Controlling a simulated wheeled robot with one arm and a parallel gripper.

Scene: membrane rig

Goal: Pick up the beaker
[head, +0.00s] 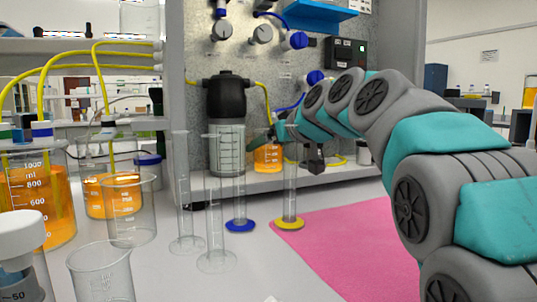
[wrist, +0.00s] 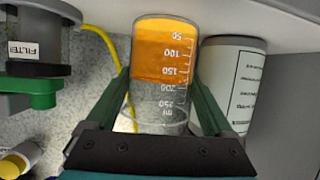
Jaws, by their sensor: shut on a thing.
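A small clear beaker (wrist: 160,80) with orange liquid sits between the two green fingers of my gripper (wrist: 158,95), one finger on each side of its wall. The wrist picture shows its scale upside down. My gripper is shut on it. In the head view the beaker (head: 267,157) shows at the rig's lower ledge, partly behind clear cylinders, with my gripper (head: 266,140) at its upper part. I cannot tell whether its base touches the ledge.
A white labelled cylinder (wrist: 232,80) stands close beside the beaker. Tall clear measuring cylinders (head: 290,190) stand in front of the rig. Larger beakers with orange liquid (head: 45,195) and empty beakers (head: 130,210) are at left. A pink mat (head: 345,245) lies clear at right.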

